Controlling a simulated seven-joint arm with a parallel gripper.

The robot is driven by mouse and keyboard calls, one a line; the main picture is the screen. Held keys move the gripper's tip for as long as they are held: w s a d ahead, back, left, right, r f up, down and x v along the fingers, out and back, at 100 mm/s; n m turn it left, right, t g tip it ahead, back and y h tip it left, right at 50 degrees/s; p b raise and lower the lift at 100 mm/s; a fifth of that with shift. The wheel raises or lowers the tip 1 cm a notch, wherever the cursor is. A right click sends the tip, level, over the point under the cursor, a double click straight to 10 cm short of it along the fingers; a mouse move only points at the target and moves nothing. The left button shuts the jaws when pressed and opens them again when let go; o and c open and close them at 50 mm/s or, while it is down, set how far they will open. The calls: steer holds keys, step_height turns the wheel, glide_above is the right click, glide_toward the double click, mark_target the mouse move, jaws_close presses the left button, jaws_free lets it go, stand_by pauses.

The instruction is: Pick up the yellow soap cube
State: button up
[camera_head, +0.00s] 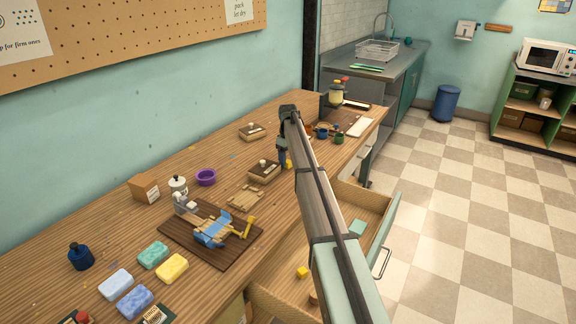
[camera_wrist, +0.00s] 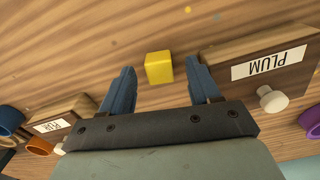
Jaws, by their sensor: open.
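A small yellow soap cube (camera_wrist: 159,67) lies on the wooden bench in the wrist view. It appears between the fingertips of my gripper (camera_wrist: 160,78), with a gap on each side. The blue fingers are open and empty. I cannot tell how far the tips are above the bench. In the head view my gripper (camera_head: 284,158) points down at the bench, and a yellow patch (camera_head: 288,164) of the cube shows beside its fingers. Another small yellow cube (camera_head: 302,271) lies in the open drawer.
A wooden box labelled PLUM (camera_wrist: 258,62) stands close to the right finger in the wrist view. Another labelled box (camera_wrist: 54,125) is at the lower left. An open drawer (camera_head: 275,298) juts from the bench. A purple ring-shaped bowl (camera_head: 205,177) stands farther left.

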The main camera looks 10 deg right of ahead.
steer(key=shift+f, duration=0.75)
steer(key=c, duration=1.1)
steer(key=shift+r, duration=0.15)
